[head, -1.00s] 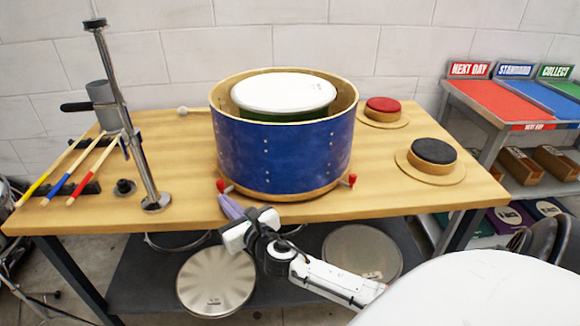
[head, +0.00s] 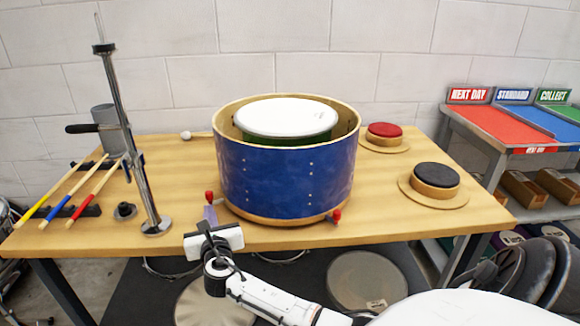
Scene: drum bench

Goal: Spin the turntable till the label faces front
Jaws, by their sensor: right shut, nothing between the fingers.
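A blue drum shell (head: 285,178) stands upright on the bench, with a pale wooden hoop (head: 280,219) at its base. Two red knobs stick out low at its base, one at the left (head: 209,196) and one at the front right (head: 336,215). The turntable is mostly hidden under the drum. No label shows on the visible side. My right gripper (head: 210,213) is shut and empty at the bench's front edge, its purple fingers close to the left knob; I cannot tell if they touch. My left gripper is not in view.
A white-topped drum (head: 287,117) sits inside the shell. A metal stand (head: 139,150) and coloured sticks (head: 75,190) are at the left. Red (head: 384,131) and black (head: 436,176) round pads lie at the right. The bench top (head: 385,215) is clear at front right.

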